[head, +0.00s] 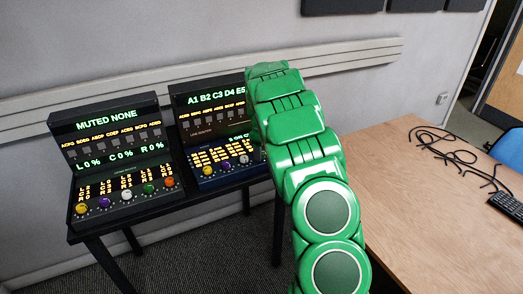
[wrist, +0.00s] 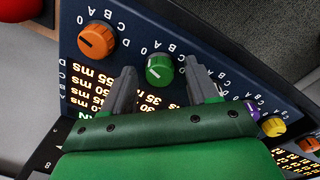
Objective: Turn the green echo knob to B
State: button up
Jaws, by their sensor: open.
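The green knob (wrist: 159,70) sits on the dark blue sloped panel, with letters A to D printed in an arc beside it. A small pale mark shows on its face; I cannot tell clearly which letter it points to. My gripper (wrist: 160,66) is open, with one dark finger on each side of the green knob. Gaps show between fingers and knob; contact is not visible. In the head view, my green arm hides this knob and my fingers at the right-hand console (head: 210,98).
On the same panel, an orange knob (wrist: 96,42) lies left of my fingers, purple (wrist: 252,110) and yellow (wrist: 273,127) knobs right. A second console (head: 117,124) with its own coloured knobs stands left. A wooden table (head: 440,200) with black cables (head: 460,155) is at right.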

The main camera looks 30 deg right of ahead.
jog(key=c, duration=1)
jog(key=shift+c, duration=0.2)
jog(key=shift+m, duration=0.4)
jog(key=m, duration=0.2)
jog(key=shift+m, duration=0.4)
jog(key=m, duration=0.3)
jog(key=shift+m, duration=0.4)
jog(key=m, duration=0.4)
jog(key=shift+a+g, duration=0.1)
jog(key=shift+g, duration=0.2)
jog(key=shift+w+m, duration=0.1)
jog(key=shift+m, duration=1.3)
